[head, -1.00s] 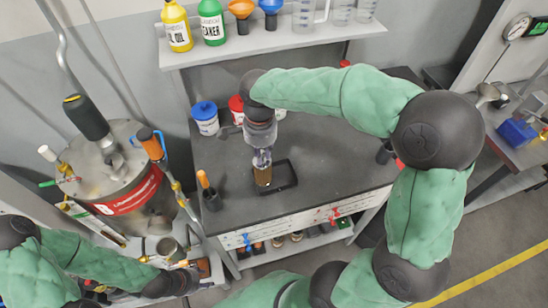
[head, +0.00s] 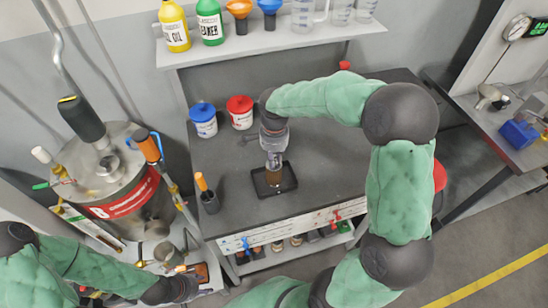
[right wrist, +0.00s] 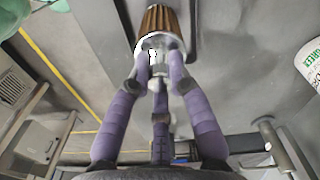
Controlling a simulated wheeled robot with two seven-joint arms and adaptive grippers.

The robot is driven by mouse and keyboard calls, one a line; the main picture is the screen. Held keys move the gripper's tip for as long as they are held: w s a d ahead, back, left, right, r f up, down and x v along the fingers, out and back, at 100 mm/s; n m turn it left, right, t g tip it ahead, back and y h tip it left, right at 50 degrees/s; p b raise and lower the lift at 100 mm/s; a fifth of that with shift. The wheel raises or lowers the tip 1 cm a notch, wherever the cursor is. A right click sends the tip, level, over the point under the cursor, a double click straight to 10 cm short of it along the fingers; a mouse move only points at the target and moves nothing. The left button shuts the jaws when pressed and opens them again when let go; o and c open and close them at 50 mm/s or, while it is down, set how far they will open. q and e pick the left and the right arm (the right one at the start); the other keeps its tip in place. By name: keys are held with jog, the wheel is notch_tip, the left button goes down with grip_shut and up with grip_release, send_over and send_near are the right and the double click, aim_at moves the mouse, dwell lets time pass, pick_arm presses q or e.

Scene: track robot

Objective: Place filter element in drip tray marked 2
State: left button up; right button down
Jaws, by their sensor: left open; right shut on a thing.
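The filter element (head: 273,178), a brown pleated cylinder with a metal end, is held in my right gripper (head: 273,160). The right wrist view shows the purple fingers (right wrist: 160,70) shut on its metal end, with the brown pleats (right wrist: 158,20) beyond them. In the head view the filter is over the middle of a black drip tray (head: 289,183) on the grey bench. I cannot tell whether it touches the tray floor. No number on the tray is readable. My left gripper (head: 188,284) is open and empty, low at the left, away from the tray.
A blue-lidded tub (head: 203,120) and a red-lidded tub (head: 240,113) stand behind the tray. A dark cup with an orange-handled tool (head: 209,197) stands left of it. A steel drum (head: 118,180) is further left. The bench (head: 335,150) right of the tray is clear.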

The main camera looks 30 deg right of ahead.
jog(key=c, duration=1.6)
grip_release()
jog(key=shift+f, duration=0.1)
jog(key=o, duration=0.5)
jog(key=shift+c, duration=0.2)
jog(key=shift+r, duration=0.25)
notch_tip(320, 180, up, 12)
jog(key=p, duration=0.2)
jog(key=shift+f, duration=0.1)
